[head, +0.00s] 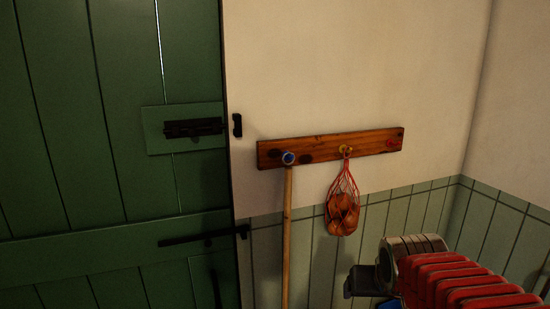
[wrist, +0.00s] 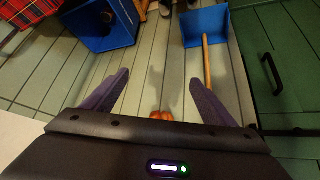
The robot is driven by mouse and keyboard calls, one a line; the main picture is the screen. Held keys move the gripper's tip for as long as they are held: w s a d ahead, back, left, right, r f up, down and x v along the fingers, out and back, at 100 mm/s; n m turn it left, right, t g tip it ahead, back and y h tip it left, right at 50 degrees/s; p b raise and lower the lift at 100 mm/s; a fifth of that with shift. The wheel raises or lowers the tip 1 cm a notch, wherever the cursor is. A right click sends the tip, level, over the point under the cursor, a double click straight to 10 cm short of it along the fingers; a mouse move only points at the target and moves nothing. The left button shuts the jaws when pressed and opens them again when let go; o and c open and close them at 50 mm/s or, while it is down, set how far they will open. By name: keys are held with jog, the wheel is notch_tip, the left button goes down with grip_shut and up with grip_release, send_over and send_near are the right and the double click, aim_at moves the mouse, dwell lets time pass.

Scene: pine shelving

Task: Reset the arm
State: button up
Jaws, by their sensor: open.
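In the head view my arm, with a red ribbed cover, is at the lower right; the fingers cannot be made out there. A red net bag (head: 343,211) of orange-brown round things hangs from a peg on the wooden rail (head: 325,148), left of my arm and apart from it. Something orange-red (wrist: 160,115), probably the bag's contents, shows between the finger bases in the wrist view.
A blue shovel-like head (wrist: 206,27) on a wooden handle shows in the wrist view, near a blue box (wrist: 98,40) and tartan cloth (wrist: 28,14). A green door (head: 75,120) with black latches stands left.

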jog(key=s+a+f+n+g+y, duration=0.1)
jog(key=s+a, duration=0.5)
jog(key=s, duration=0.7)
jog(key=shift+w, duration=0.1)
